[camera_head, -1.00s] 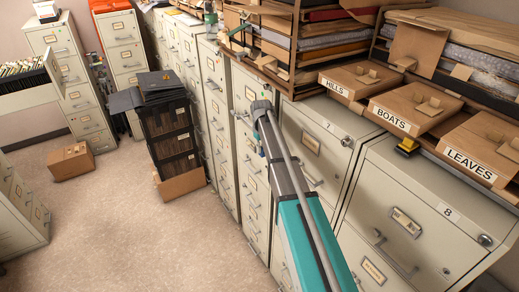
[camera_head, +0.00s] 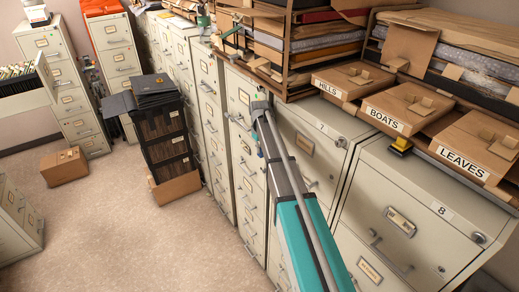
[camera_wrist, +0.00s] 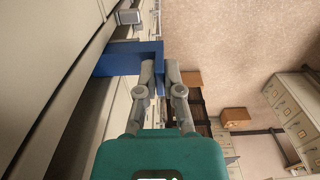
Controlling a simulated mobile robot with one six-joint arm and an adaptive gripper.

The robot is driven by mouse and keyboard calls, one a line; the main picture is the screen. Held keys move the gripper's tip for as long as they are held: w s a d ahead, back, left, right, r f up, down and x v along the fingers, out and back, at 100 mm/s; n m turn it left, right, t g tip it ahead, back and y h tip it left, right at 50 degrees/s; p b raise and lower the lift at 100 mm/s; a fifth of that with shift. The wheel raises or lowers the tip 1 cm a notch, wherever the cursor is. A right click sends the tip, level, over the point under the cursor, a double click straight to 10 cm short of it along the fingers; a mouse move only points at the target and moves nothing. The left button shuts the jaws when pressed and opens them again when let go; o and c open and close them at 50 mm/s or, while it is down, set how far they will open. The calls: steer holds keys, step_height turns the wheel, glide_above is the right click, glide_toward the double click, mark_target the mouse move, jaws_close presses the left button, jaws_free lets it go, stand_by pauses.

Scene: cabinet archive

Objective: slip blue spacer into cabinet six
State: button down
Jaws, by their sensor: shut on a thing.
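In the wrist view my gripper (camera_wrist: 159,76) is shut on the blue spacer (camera_wrist: 122,61), an angled blue piece. Its long part reaches left across a pale cabinet front, its end close to a dark gap. I cannot tell whether that end is inside the gap. In the head view my grey and teal arm reaches the cabinet just left of the one marked 7; my fingers and the spacer are hidden there. That left cabinet (camera_head: 241,97) shows no readable number. Cabinet 7 (camera_head: 306,120) and cabinet 8 (camera_head: 420,190) stand to its right.
Boxes marked HILLS (camera_head: 352,78), BOATS (camera_head: 405,107) and LEAVES (camera_head: 478,145) sit on the cabinets. A dark crate stack (camera_head: 165,135) and a cardboard box (camera_head: 64,167) stand on the floor. Open carpet (camera_head: 130,235) lies to the left.

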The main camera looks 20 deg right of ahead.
stand_by(0.3)
steer(key=c, duration=0.7)
jaws_free()
steer(key=shift+r, duration=0.15)
steer(key=shift+r+p, duration=2.05)
steer(key=shift+p, duration=0.15)
steer(key=shift+w+a+r+p, duration=0.15)
steer(key=shift+w+r+p, duration=0.25)
steer(key=shift+r+p, duration=0.4)
steer(key=shift+s+a+r+p, duration=0.1)
steer(key=shift+s+r+p, duration=0.1)
steer(key=shift+r+p, duration=0.4)
steer(key=shift+s+f, duration=0.1)
steer(key=shift+s, duration=0.05)
